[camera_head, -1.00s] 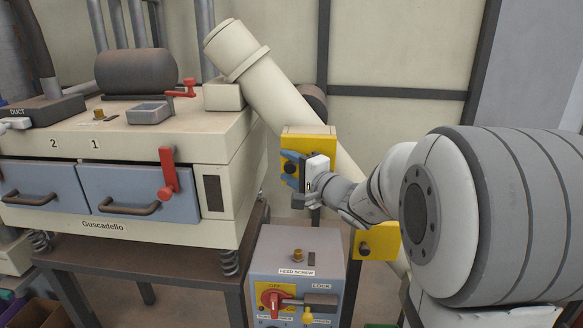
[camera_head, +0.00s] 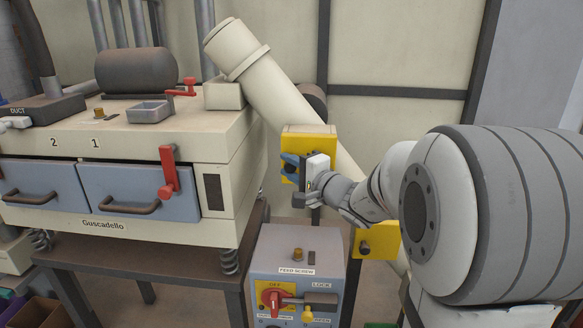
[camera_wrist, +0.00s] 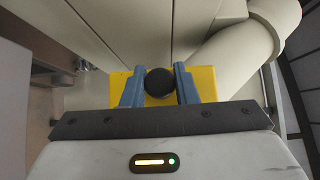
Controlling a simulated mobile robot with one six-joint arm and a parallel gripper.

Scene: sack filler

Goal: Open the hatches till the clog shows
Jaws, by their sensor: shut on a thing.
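The upper yellow hatch (camera_head: 318,140) sits on the slanted cream tube (camera_head: 268,85); I cannot tell whether it stands ajar. My gripper (camera_head: 291,168) is at its front, with blue fingers shut on its round black knob (camera_wrist: 160,82). In the wrist view the yellow plate (camera_wrist: 207,82) shows behind the fingers, one on each side of the knob. A lower yellow hatch (camera_head: 384,240) with a dark knob (camera_head: 365,248) is further down the tube, partly hidden by my arm. No clog shows; the tube's inside is hidden.
The cream sifter (camera_head: 150,235) with blue drawers (camera_head: 140,190) and a red latch (camera_head: 168,170) stands at left on springs. The feed screw box (camera_head: 275,258), with a red switch (camera_head: 271,298), stands below my gripper. A wall closes the back.

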